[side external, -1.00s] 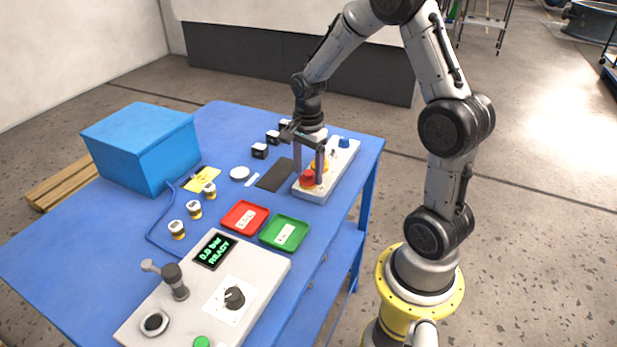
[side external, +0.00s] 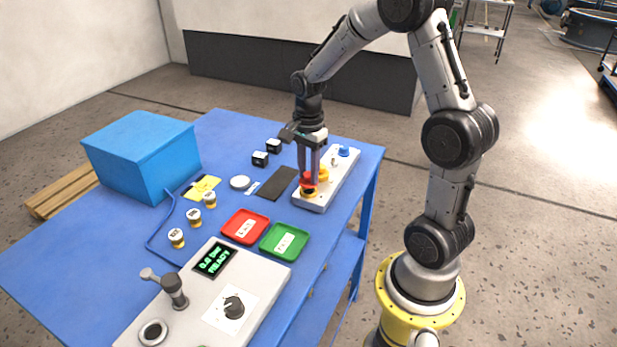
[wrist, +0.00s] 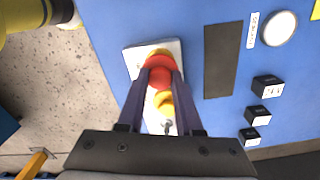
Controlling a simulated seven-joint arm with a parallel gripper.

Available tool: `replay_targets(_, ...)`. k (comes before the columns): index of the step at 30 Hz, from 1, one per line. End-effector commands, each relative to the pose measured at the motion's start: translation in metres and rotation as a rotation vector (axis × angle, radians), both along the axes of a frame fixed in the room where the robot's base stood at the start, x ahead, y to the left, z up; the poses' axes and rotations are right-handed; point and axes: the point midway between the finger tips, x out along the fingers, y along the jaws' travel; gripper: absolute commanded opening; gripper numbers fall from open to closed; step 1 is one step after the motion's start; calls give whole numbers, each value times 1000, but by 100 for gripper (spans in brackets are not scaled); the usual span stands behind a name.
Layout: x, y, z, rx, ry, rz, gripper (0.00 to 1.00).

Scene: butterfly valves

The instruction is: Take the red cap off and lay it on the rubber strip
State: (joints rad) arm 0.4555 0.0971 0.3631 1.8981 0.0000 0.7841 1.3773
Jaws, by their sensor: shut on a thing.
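The red cap (side external: 308,180) is between the two fingers of my gripper (side external: 309,178), which are shut on it. It is just above a yellow fitting (side external: 308,195) at the near end of the white block (side external: 344,178). In the wrist view the red cap (wrist: 158,74) fills the space between my fingertips (wrist: 160,72), hiding much of what is beneath. The dark rubber strip (side external: 278,184) lies flat and bare on the blue table, left of the block; it also shows in the wrist view (wrist: 222,60).
A second yellow part (side external: 323,174) and a blue cap (side external: 344,151) are on the block. Red (side external: 246,227) and green (side external: 284,241) trays stand nearer the control panel (side external: 205,300).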

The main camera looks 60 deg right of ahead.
Motion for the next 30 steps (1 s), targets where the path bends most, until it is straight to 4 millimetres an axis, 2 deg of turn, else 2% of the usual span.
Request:
replay_targets(2, -2, 1, 15, -4, -7, 0, 0)
replay_targets(10, -47, 23, 73, -4, -8, 0, 0)
replay_targets(15, -83, 40, 87, -3, -6, 0, 0)
replay_targets(21, -111, 54, 101, -2, -4, 0, 0)
replay_targets(26, -120, 59, 106, 0, -1, -9, 0)
replay_targets(30, -104, 52, 112, 0, 1, -37, 0)
